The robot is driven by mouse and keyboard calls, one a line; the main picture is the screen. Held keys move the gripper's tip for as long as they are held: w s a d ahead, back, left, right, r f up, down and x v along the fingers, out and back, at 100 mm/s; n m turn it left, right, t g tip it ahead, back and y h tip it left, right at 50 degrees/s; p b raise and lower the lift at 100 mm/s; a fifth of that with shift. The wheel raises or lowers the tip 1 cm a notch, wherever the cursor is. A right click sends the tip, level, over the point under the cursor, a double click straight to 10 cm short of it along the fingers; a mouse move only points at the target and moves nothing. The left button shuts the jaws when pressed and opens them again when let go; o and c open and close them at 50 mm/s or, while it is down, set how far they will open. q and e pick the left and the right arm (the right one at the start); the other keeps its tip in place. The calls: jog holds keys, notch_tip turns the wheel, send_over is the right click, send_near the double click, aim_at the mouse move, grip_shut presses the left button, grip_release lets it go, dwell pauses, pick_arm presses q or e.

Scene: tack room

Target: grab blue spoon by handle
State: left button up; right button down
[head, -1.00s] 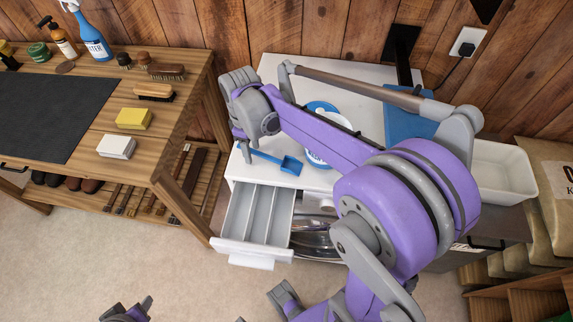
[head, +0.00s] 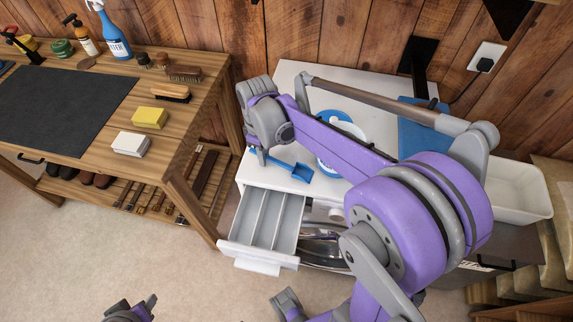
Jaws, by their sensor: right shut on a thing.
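The blue spoon (head: 301,172), shaped like a small scoop, is at the front left of the white cabinet top (head: 289,77). Its bowl is toward the right and its handle toward the left. My right gripper (head: 262,158) points down at the handle end and is shut on the handle; the fingers partly hide it. I cannot tell whether the spoon is clear of the surface. Purple and grey parts of mine show at the bottom edge, but the left jaws cannot be made out.
Below the spoon, an empty divided drawer (head: 233,247) is pulled open. A blue-and-white tub (head: 326,165) stands behind my right arm. A white bin (head: 519,190) is at right. The wooden bench (head: 190,118) at left holds brushes, sponges and bottles.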

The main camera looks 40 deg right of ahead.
jog(key=shift+r, duration=0.1)
notch_tip(320, 180, up, 18)
jog(key=p, duration=0.1)
jog(key=shift+p, duration=0.4)
